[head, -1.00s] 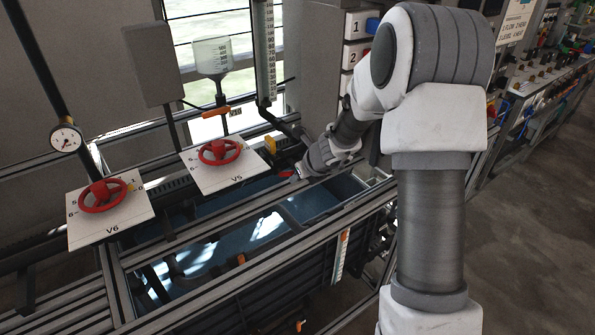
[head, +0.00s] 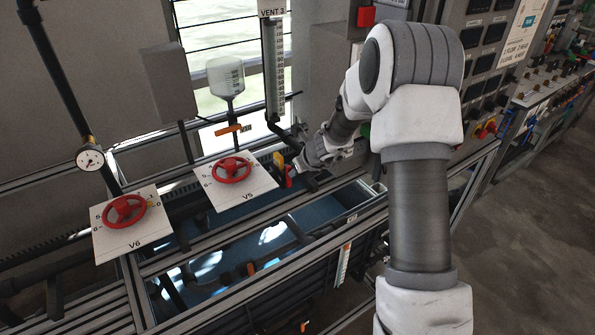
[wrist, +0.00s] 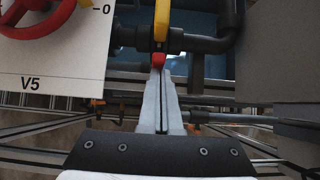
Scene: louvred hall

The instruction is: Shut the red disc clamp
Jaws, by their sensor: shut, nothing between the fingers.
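My gripper (head: 295,171) is shut with nothing between its fingers. In the wrist view, its long pale fingers (wrist: 159,72) point up the picture. A small red piece (wrist: 158,61) shows right at the fingertips, below a yellow upright handle (wrist: 161,22) on a dark pipe. I cannot tell whether the red piece touches the fingers, or whether it belongs to the clamp. In the head view, the yellow handle (head: 279,160) stands just left of the gripper. No clearly disc-shaped clamp can be made out apart from the red handwheels.
A red handwheel on the V5 plate (head: 231,170) is left of the gripper. The V6 wheel (head: 124,211) is farther left. An orange-handled valve (head: 229,129) sits under a clear bottle. Metal rails and a blue-lined trough (head: 290,227) lie below. A grey cabinet stands at right.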

